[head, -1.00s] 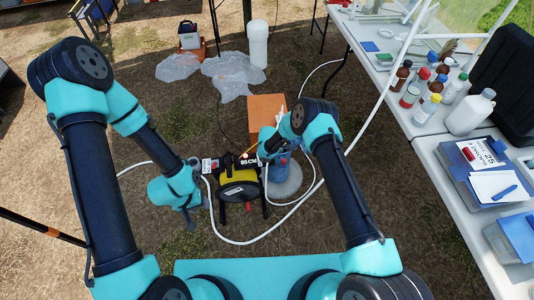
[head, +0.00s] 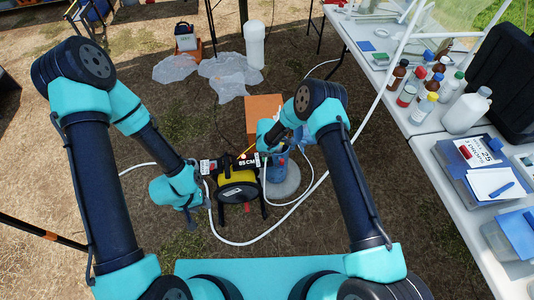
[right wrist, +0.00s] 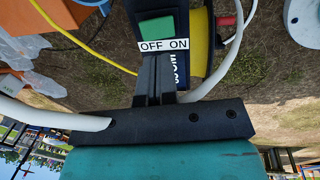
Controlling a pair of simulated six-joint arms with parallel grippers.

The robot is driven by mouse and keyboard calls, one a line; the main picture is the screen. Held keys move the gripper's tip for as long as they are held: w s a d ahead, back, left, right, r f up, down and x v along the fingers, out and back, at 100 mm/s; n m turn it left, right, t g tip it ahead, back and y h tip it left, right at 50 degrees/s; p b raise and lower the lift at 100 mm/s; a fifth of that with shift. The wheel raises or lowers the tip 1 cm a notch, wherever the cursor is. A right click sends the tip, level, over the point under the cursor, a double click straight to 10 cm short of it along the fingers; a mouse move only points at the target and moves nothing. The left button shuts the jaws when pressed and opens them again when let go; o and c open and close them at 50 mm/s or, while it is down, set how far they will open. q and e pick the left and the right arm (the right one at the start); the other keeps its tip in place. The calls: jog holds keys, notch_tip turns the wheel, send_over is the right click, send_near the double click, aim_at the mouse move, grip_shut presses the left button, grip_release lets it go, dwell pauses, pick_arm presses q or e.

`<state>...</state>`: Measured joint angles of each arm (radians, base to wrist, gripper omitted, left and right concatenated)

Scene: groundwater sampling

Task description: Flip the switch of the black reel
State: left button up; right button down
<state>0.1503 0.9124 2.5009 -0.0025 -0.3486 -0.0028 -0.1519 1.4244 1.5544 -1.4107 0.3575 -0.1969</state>
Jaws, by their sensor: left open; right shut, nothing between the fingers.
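The black reel with a yellow drum (head: 238,176) stands on the ground in the middle of the head view. Its dark top bears an "85CM" label (head: 248,162). The right wrist view shows its green switch (right wrist: 156,28) above a white "OFF ON" label (right wrist: 163,45), with the green part over the OFF side. My right gripper (right wrist: 155,62) is shut and empty, its fingertips just below the label in that view; I cannot tell whether they touch. My left gripper (head: 190,214) is open and empty, left of the reel and apart from it.
A white hose (head: 222,237) curves around the reel. A blue container (head: 277,166) stands right of the reel, before an orange box (head: 264,112). A white table (head: 430,140) with bottles runs along the right.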

notch_tip(320, 180, up, 7)
send_over(265, 157)
jog(key=s, duration=0.3)
jog(key=shift+s+d, duration=0.1)
jog(key=shift+d, duration=0.2)
jog(key=shift+w+a, duration=0.35)
jog(key=shift+w, duration=0.3)
jog(key=shift+f, duration=0.1)
jog(key=w+f, duration=0.1)
jog(key=f, duration=0.8)
jog(key=w+f, duration=0.1)
jog(key=f, duration=0.3)
jog(key=shift+w+a+f, duration=0.15)
jog(key=shift+w+f, duration=0.15)
